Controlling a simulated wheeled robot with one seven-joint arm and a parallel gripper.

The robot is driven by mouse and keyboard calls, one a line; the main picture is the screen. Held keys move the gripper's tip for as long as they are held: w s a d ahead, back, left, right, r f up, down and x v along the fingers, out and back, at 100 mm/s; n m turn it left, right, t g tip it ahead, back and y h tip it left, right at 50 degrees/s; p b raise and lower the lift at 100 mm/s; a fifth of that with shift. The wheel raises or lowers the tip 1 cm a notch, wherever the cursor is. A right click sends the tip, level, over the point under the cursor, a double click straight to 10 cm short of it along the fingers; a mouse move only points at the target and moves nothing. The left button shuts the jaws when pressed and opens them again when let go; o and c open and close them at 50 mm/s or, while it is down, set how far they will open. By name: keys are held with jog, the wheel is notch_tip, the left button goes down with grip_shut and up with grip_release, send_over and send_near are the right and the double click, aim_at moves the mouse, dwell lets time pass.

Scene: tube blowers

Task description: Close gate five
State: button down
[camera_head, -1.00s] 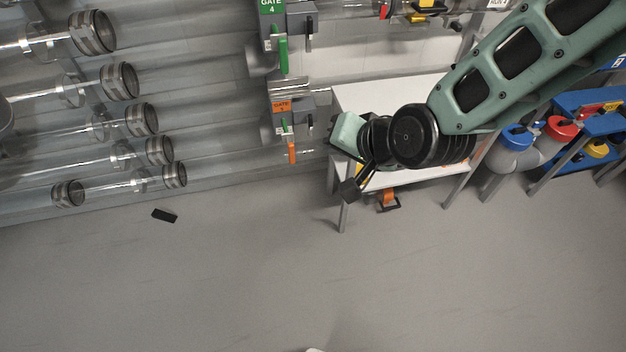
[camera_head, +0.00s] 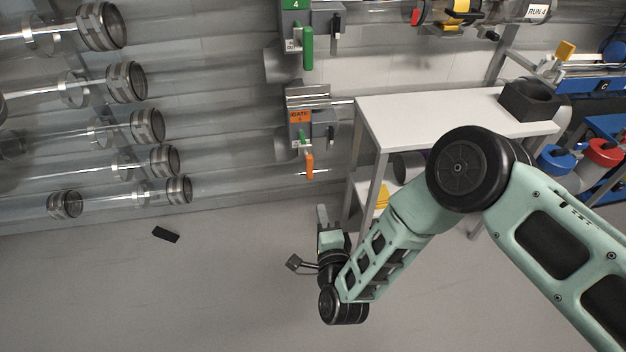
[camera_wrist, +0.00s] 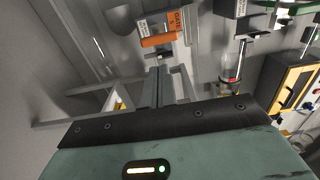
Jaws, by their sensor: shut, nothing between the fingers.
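Gate five is the box with the orange label (camera_head: 300,116) on the clear pipes, below gate four. Its orange handle (camera_head: 309,165) hangs straight down from the box. My gripper (camera_head: 322,214) is below the orange handle, apart from it, with its fingers pointing up and together. In the wrist view the shut fingers (camera_wrist: 165,86) point toward gate five's orange label (camera_wrist: 178,22); an orange part (camera_wrist: 158,40) shows just beyond the tips. Nothing is held.
Gate four's green handle (camera_head: 307,48) hangs above gate five. A white table (camera_head: 430,115) stands right of the gates, its leg close to my gripper, with a dark block (camera_head: 530,100) on it. Open clear pipes fill the left. A black object (camera_head: 166,235) lies on the otherwise clear floor.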

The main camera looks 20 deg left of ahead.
aim_at(311, 169)
jog(key=b+x, duration=0.1)
jog(key=x, duration=1.1)
jog(key=shift+w+a+r+b, duration=0.1)
jog(key=shift+w+a+b, duration=0.05)
jog(key=shift+b, duration=0.25)
